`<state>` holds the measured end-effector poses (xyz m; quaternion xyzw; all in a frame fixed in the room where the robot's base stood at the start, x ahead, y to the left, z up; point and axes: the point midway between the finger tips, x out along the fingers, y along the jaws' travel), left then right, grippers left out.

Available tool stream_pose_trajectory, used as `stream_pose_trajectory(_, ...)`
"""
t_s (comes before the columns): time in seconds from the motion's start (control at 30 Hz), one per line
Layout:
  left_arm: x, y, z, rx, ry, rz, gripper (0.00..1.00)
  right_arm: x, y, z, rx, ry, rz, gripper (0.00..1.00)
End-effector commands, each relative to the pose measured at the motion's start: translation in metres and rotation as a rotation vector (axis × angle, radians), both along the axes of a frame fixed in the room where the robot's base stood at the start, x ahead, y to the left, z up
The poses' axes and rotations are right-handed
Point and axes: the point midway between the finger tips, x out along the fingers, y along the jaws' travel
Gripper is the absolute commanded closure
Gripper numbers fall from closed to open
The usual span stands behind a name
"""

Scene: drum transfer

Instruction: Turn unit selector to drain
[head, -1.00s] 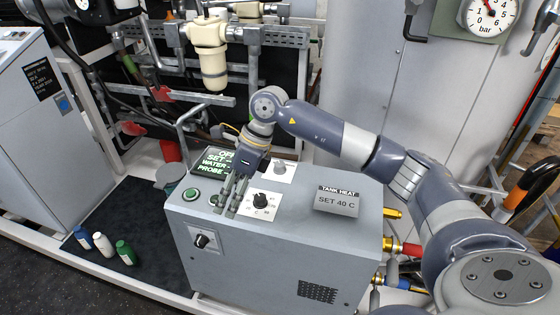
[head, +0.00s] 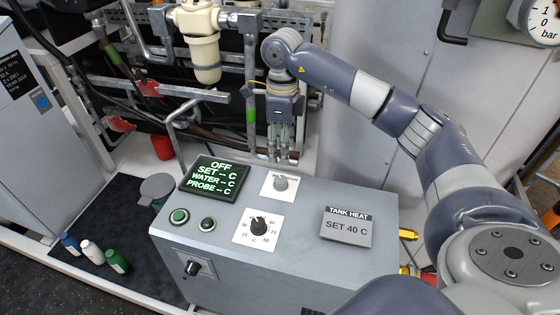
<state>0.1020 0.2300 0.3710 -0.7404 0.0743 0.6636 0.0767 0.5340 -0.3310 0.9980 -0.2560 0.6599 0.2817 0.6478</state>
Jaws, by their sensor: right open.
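The grey heater unit (head: 305,225) stands in the middle of the view. A grey knob on a white plate (head: 280,183) sits at the back of its top. A black knob with a numbered dial (head: 258,227) sits in front of it on the top. Another black knob (head: 192,268) is on the front face at the left. I cannot read which of these is the unit selector, nor a drain mark. My right gripper (head: 280,160) is open and empty, pointing down just above and behind the grey knob, apart from it. My left gripper is out of view.
The unit's display (head: 212,177) reads OFF, with blank set, water and probe values. A green button (head: 179,217) and a dark button (head: 208,224) are near the front edge. A "TANK HEAT SET 40 C" sign (head: 346,227) stands at the right. Pipes and a cream filter housing (head: 205,55) are behind.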

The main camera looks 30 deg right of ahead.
Motion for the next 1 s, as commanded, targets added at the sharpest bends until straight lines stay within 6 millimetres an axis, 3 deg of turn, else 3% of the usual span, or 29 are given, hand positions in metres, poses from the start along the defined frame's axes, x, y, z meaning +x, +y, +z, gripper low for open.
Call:
stream_pose_trajectory(0.17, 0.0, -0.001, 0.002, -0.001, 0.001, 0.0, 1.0, -0.001, 0.001, -0.01, 0.001, 0.003, 0.001, 0.51)
stream_pose_trajectory(0.53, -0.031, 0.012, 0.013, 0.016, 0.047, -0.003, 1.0, -0.004, 0.003, -0.076, 0.001, 0.004, 0.0, 0.51)
stream_pose_trajectory(0.73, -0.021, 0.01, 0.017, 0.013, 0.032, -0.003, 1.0, -0.003, 0.004, -0.101, 0.001, 0.001, 0.001, 0.51)
stream_pose_trajectory(1.0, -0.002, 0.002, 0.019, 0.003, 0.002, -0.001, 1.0, -0.004, 0.004, -0.109, 0.001, 0.0, 0.001, 0.51)
